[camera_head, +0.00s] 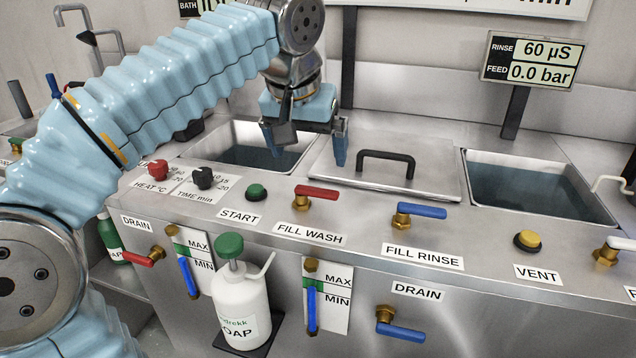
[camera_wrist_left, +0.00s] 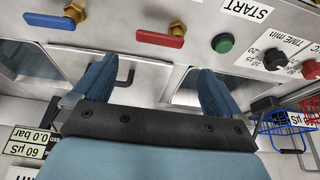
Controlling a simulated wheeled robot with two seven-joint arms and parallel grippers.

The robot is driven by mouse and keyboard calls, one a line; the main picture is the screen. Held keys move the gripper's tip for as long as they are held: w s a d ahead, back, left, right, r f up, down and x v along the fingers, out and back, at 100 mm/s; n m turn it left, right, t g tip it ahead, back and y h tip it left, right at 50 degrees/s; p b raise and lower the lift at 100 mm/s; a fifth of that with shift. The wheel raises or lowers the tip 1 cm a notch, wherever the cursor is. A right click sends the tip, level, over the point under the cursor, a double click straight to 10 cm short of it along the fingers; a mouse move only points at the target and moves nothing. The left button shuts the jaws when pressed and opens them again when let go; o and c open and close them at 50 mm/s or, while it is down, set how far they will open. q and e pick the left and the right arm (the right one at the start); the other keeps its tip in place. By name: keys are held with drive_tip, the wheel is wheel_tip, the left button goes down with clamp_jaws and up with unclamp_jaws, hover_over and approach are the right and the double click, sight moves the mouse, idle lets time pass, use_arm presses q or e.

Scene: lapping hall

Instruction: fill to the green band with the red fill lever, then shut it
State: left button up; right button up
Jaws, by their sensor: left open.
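The red fill lever (camera_head: 316,192), above the FILL WASH label, lies level, its handle pointing right from a brass valve; it also shows in the left wrist view (camera_wrist_left: 160,39). My left gripper (camera_head: 308,148) is open and empty, above and behind the lever, apart from it. Its fingers (camera_wrist_left: 155,88) also show in the left wrist view. The left gauge (camera_head: 188,262), with MAX and MIN marks, has a blue column reaching about the MIN mark, near the green band. The right gauge (camera_head: 313,295) also has a blue column near its green band. My right gripper is not in view.
A blue FILL RINSE lever (camera_head: 420,211) stands right of the red one. A green START button (camera_head: 256,192) is to its left. A lid (camera_head: 388,165) with a black handle lies behind. A soap bottle (camera_head: 240,300) stands in front. A red drain lever (camera_head: 137,258) is lower left.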

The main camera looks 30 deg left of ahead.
sight(316, 190)
use_arm(q)
drive_tip(key=b+x, duration=0.1)
drive_tip(key=x, duration=0.8)
drive_tip(key=shift+w+f, duration=0.2)
drive_tip(key=shift+f, duration=0.15)
